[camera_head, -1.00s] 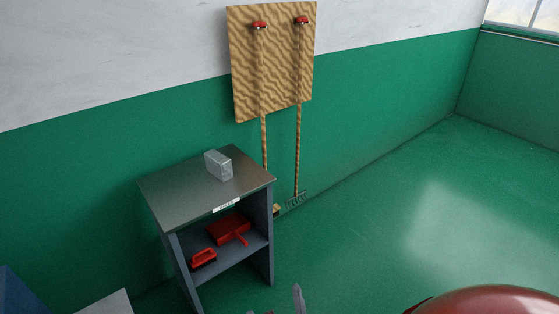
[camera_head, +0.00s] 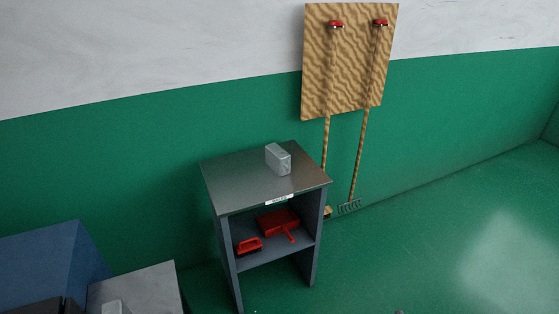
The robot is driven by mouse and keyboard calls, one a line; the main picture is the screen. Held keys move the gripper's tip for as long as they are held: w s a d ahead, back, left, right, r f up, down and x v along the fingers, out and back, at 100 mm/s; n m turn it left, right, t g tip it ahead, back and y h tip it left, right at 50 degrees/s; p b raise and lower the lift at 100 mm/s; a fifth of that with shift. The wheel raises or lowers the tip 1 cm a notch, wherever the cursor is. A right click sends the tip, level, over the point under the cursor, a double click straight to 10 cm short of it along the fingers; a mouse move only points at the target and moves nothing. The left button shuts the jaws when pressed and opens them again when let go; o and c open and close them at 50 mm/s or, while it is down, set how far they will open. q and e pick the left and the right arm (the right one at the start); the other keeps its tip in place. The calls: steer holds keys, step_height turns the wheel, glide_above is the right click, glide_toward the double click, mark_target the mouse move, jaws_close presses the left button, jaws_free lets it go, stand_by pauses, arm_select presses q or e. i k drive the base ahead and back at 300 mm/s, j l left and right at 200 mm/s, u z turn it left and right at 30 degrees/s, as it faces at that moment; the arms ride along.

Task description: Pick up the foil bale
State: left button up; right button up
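A silver, crinkled block that looks like the foil bale (camera_head: 278,159) stands on the metal top of a small grey cabinet (camera_head: 235,180), toward its back right. Nothing touches it. Neither gripper can be made out in the head view. A tiny grey tip shows at the bottom edge, too little to identify.
The cabinet's open shelf holds a red dustpan (camera_head: 278,224) and a red brush (camera_head: 248,245). Long-handled tools hang on a wooden board (camera_head: 350,70) behind. A grey surface (camera_head: 150,285) and a blue box (camera_head: 50,262) are at lower left. Green floor (camera_head: 440,250) is clear at right.

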mark_target(277, 159)
steer(key=i+z, duration=0.2)
steer(key=i, duration=0.75)
steer(key=i+j+z, duration=0.15)
steer(key=i, duration=0.75)
